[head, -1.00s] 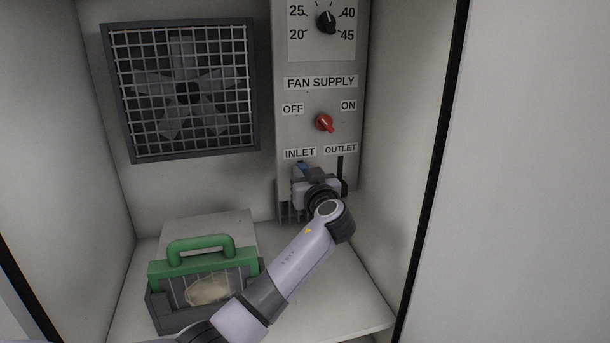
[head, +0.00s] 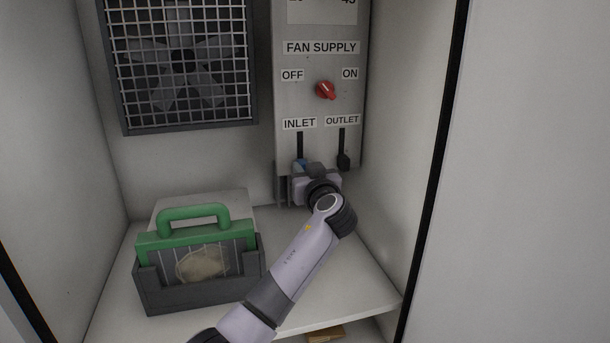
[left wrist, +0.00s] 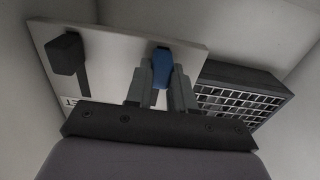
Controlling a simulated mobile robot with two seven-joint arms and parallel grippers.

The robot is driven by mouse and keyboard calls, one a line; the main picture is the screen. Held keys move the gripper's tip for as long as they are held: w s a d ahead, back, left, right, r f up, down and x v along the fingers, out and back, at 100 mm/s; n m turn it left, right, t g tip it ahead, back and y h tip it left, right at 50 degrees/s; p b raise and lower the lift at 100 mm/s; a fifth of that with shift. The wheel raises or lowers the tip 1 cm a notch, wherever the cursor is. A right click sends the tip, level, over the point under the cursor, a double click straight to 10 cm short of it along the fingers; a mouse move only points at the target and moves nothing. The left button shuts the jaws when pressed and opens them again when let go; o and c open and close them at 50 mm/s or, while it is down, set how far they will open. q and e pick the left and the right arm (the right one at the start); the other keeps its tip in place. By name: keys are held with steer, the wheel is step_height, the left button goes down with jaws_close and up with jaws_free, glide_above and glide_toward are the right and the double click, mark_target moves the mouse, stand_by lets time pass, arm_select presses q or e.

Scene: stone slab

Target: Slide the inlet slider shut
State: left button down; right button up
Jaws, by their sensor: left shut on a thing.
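The inlet slider's blue knob (head: 299,163) is in the slot under the INLET label, on the grey control panel (head: 321,150). Bare dark slot shows above the knob; the slot's lower end is hidden by my gripper. My left gripper (head: 299,169) is shut on this knob. In the left wrist view, its two fingers (left wrist: 160,85) stand on either side of the blue knob (left wrist: 162,64). The outlet slider's black knob (head: 343,161) is low in its slot to the right, close beside the gripper but apart from it. My right gripper is not in view.
The red fan supply knob (head: 325,90) is above the sliders. A fan behind a grille (head: 183,65) is at upper left. A dark box with a green-handled insert (head: 195,237) stands on the shelf (head: 345,265) at left. Cabinet walls close in both sides.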

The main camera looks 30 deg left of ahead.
arm_select(q)
steer(key=shift+f, duration=0.35)
steer(key=c, duration=1)
jaws_free()
steer(key=shift+o, duration=0.2)
steer(key=shift+r, duration=0.1)
steer(key=shift+d, duration=0.1)
steer(key=v, duration=0.7)
steer(key=shift+b, duration=0.4)
steer(key=shift+s, duration=0.1)
